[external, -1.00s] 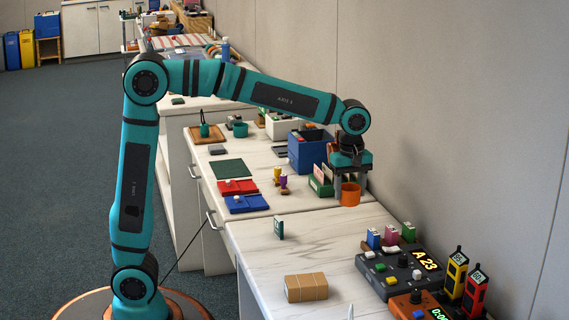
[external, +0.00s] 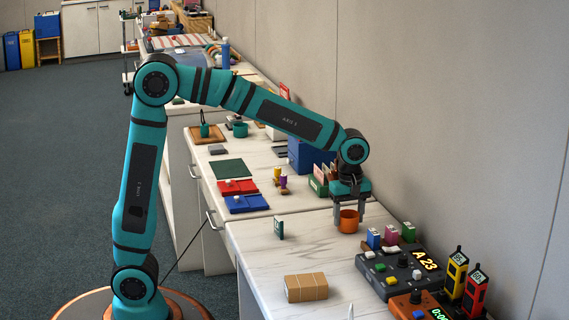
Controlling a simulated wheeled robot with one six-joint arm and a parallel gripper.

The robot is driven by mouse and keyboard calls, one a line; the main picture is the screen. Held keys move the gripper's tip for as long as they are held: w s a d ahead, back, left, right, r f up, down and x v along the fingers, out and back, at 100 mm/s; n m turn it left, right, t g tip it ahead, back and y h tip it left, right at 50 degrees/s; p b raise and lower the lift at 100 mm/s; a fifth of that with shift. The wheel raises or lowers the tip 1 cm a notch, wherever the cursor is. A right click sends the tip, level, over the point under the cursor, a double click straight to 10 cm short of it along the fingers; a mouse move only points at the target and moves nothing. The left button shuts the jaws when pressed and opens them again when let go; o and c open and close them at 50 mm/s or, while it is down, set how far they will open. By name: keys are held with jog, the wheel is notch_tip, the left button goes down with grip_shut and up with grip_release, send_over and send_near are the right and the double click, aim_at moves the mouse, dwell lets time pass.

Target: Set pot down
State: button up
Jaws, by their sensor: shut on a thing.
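The orange pot (external: 348,222) is between the fingers of my gripper (external: 349,214). My gripper is shut on the pot and points down over the back part of the near white counter (external: 310,238). The pot is low over the counter; I cannot tell whether its base touches the surface.
A control box (external: 402,268) with small coloured blocks stands to the right of the pot. A blue bin (external: 306,155) stands behind.

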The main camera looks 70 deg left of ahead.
jog(key=shift+f, duration=0.1)
jog(key=o, duration=1)
notch_tip(320, 180, up, 12)
jog(key=shift+r, duration=0.15)
